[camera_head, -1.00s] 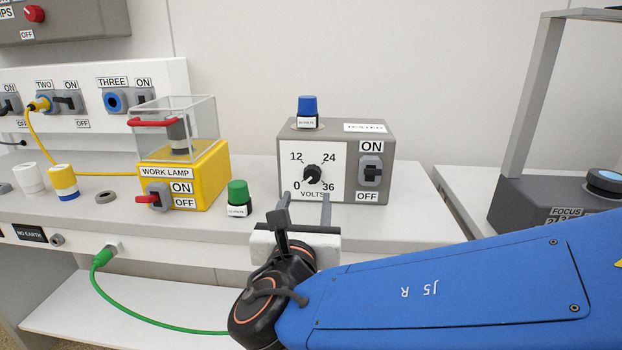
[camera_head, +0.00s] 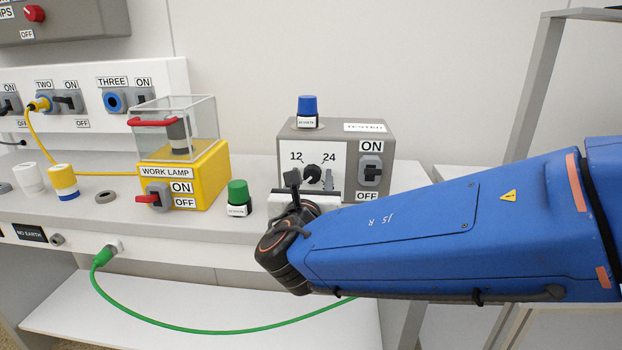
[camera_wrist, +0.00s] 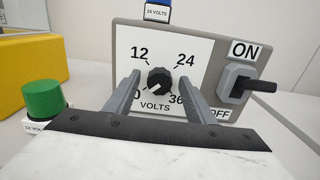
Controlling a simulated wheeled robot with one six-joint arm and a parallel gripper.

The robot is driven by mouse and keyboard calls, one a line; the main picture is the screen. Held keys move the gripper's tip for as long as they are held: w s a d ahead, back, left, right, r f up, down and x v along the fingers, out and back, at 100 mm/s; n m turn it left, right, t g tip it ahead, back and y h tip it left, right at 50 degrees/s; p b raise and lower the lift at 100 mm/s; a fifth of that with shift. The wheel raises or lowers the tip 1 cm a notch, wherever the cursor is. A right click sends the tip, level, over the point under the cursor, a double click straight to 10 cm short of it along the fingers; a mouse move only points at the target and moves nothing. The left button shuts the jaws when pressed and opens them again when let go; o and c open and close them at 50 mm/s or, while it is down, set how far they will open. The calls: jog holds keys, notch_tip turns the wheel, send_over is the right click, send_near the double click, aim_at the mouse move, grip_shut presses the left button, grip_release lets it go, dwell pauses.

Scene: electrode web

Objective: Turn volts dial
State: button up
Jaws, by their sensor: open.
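The volts dial (camera_head: 312,173) is a black round knob on the white face of a grey box (camera_head: 343,135), with marks 0, 12, 24 and 36. It also shows in the wrist view (camera_wrist: 160,80), where its pale pointer line is toward the lower left, near the 0. My gripper (camera_wrist: 160,92) is open, with one grey finger on each side of the dial in that view. I cannot tell whether the fingers touch the dial or stop short of it. In the head view my gripper (camera_head: 307,180) hides the lower part of the dial face.
A switch (camera_head: 370,170) marked ON and OFF sits right of the dial. A blue-capped piece (camera_head: 307,107) stands on the box. A green-capped piece (camera_head: 238,192) and the yellow work lamp box (camera_head: 208,172) stand to the left on the bench.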

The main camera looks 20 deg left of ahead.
jog(key=shift+c, duration=0.6)
jog(key=c, duration=1)
jog(key=shift+o, duration=0.4)
